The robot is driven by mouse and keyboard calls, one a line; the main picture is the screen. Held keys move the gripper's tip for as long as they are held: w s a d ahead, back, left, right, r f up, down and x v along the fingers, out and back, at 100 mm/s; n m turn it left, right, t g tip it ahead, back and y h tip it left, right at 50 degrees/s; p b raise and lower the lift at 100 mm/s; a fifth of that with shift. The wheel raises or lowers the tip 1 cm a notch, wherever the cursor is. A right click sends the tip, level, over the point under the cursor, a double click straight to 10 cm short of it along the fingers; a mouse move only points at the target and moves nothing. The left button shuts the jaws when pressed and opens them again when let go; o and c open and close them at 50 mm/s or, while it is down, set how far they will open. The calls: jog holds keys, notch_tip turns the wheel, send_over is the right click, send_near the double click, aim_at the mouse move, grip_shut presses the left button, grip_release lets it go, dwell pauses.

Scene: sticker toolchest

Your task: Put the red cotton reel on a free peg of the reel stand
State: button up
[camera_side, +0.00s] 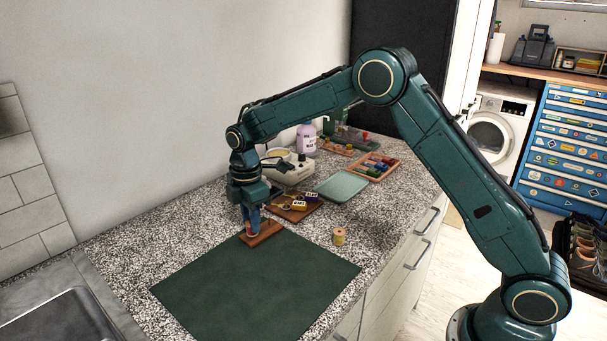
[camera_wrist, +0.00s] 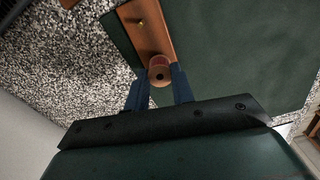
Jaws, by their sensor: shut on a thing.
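The red cotton reel (camera_wrist: 159,70) is between the blue fingertips of my gripper (camera_wrist: 160,84), which is shut on it; its pale round end faces the wrist camera. The wooden reel stand (camera_wrist: 146,36) lies under the reel. A bare brass peg (camera_wrist: 140,21) stands toward its far end in the wrist view. In the side view my gripper (camera_side: 251,229) points down at the left end of the stand (camera_side: 266,233). The reel is mostly hidden by the fingers there. I cannot tell whether it is around a peg or just above the stand.
A dark green mat (camera_side: 255,285) lies in front of the stand. A yellow reel (camera_side: 339,236) stands on the counter to the right. Behind are a wooden tray (camera_side: 290,214) with labelled items, a pale green tray (camera_side: 343,187) and a tray of coloured pieces (camera_side: 374,168).

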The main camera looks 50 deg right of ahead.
jog(key=shift+f, duration=0.3)
dwell(0.4)
jog(key=o, duration=1)
jog(key=shift+o, duration=0.2)
jog(key=shift+r, duration=0.1)
notch_tip(320, 180, up, 14)
